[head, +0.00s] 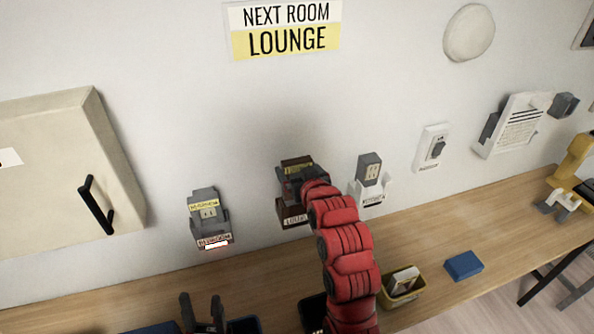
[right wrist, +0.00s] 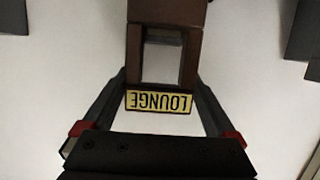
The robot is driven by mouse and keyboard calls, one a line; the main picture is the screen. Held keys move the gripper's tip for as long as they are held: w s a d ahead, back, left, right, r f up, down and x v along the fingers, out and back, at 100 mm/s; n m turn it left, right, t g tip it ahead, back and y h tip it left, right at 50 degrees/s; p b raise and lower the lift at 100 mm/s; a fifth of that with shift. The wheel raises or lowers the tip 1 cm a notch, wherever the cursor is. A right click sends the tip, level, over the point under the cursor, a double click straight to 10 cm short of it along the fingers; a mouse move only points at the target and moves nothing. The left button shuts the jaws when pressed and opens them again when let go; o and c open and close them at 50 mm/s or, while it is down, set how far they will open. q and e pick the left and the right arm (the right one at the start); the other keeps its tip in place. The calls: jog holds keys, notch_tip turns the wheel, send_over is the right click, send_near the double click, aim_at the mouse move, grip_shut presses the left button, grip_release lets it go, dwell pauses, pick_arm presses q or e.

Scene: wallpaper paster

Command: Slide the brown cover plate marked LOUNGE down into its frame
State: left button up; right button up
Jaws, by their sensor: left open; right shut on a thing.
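The brown cover plate (head: 297,162) with its yellow LOUNGE label is on the wall in the head view, just above its brown frame (head: 292,211). In the right wrist view the plate (right wrist: 188,62) appears upside down, with an opening in its middle and the label legible. My right gripper (head: 298,182) is shut on the plate; its fingers (right wrist: 160,85) grip both sides near the label. The arm hides part of the plate and frame. How far the plate sits in the frame cannot be told. My left gripper (head: 203,312) is open and empty at the bottom edge.
A grey BEDROOM unit (head: 209,212) is on the wall to the left, and a white unit with a grey plate (head: 369,180) to the right. A yellow bin (head: 404,288) and blue block (head: 463,265) stand on the wooden counter (head: 520,225). A cabinet (head: 60,180) juts out left.

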jog(key=shift+b, duration=0.35)
dwell(0.3)
jog(key=shift+f+b, duration=1.4)
jog(key=shift+f, duration=1.2)
jog(key=o, duration=1)
jog(key=shift+s+d+r, duration=0.2)
jog(key=shift+s+r, duration=0.05)
jog(key=shift+s, duration=0.35)
jog(key=p+v, duration=1.6)
jog(key=p, duration=0.3)
jog(key=shift+s, duration=0.1)
